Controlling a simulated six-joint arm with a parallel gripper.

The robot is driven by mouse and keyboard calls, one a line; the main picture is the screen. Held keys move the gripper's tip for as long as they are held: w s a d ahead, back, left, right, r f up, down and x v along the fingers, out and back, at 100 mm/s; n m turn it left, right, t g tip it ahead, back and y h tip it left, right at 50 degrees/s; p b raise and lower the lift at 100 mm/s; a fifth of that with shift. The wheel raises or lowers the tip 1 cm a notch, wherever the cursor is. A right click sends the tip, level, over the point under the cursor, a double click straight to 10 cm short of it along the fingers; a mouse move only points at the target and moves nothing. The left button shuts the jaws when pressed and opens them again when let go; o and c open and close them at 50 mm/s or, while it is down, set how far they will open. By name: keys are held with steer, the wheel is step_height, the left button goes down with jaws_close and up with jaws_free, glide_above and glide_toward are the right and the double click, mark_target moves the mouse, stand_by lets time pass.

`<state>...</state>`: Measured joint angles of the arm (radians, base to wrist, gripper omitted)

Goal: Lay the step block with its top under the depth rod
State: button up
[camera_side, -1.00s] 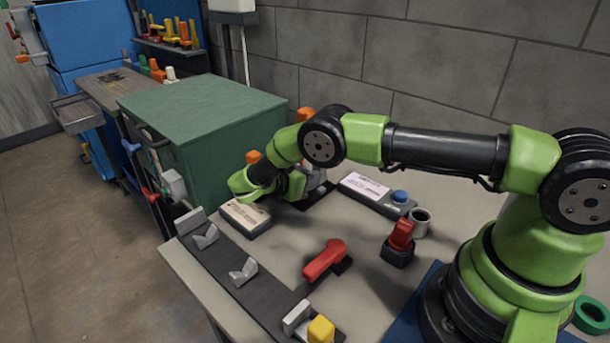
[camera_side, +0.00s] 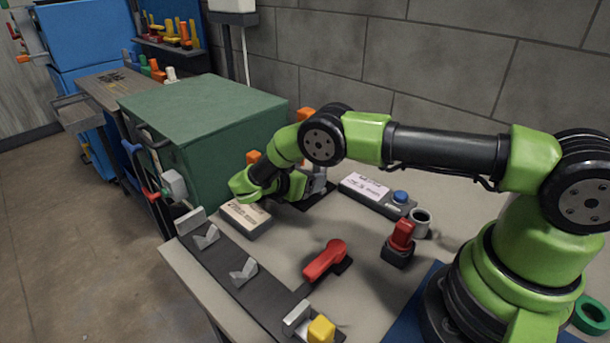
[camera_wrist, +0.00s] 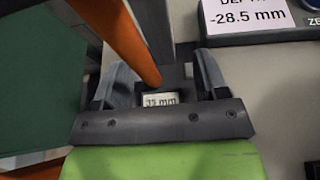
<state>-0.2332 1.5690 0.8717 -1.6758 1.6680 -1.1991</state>
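In the wrist view, the two grey fingers of my gripper (camera_wrist: 163,82) stand apart on either side of a dark block with a white "35 mm" label (camera_wrist: 160,99), which looks like the step block. I cannot tell whether the fingers touch its sides. The orange depth rod (camera_wrist: 125,45) slants down from the upper left, and its tip shows just above the label. I cannot tell whether it touches the block. A readout (camera_wrist: 245,14) at the upper right shows -28.5 mm. In the side view, my gripper is mostly hidden behind my wrist, beside the green cabinet; the block is not clear there.
The readout box (camera_side: 366,187) with a blue button (camera_side: 400,196) stands right of my gripper. A labelled flat box (camera_side: 246,219) lies at its left. A red handle (camera_side: 325,260), a red switch (camera_side: 400,238) and a dark rail with grey brackets (camera_side: 243,273) are nearer. The green cabinet (camera_side: 205,110) stands close behind.

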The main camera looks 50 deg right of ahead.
steer(key=shift+s+d, duration=0.15)
steer(key=shift+d, duration=0.85)
steer(key=v, duration=1)
steer(key=shift+f, duration=0.3)
